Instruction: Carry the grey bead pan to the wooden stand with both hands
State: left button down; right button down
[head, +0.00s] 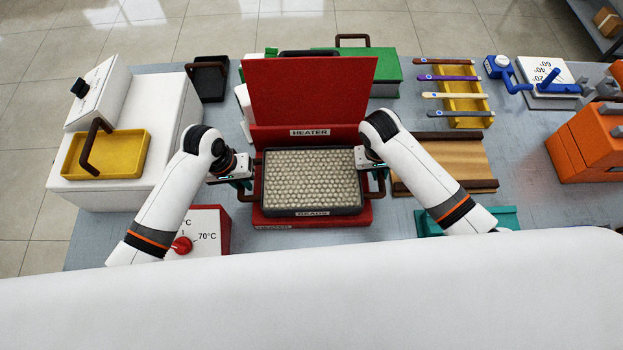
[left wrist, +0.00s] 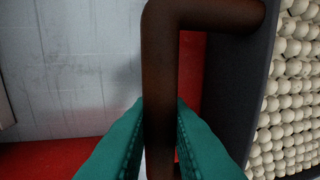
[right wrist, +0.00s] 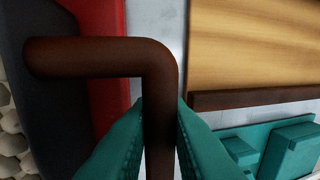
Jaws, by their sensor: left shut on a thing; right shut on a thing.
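The grey bead pan (head: 312,210), full of pale beads, sits in or just over the red heater (head: 268,219); I cannot tell whether it touches. My left gripper (head: 246,181) is shut on the pan's left brown handle, seen between teal fingers (left wrist: 160,130) in the left wrist view. My right gripper (head: 372,178) is shut on the right brown handle, also between teal fingers (right wrist: 160,130) in the right wrist view. The wooden stand (head: 445,165) is right of the heater, partly hidden by my right arm, with nothing on it.
The heater's red lid (head: 312,92) stands open behind the pan. A red dial box (head: 212,228) is front left, and a teal object (head: 505,218) front right, near the stand. A yellow rack (head: 465,105) with several glasses-temple-like strips stands behind the stand. An orange machine (head: 585,150) is far right.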

pick_arm(q)
jog(key=shift+w+r, duration=0.2)
jog(key=shift+r, duration=0.1)
pick_arm(e)
jog(key=shift+w+r, duration=0.25)
jog(key=shift+r, duration=0.05)
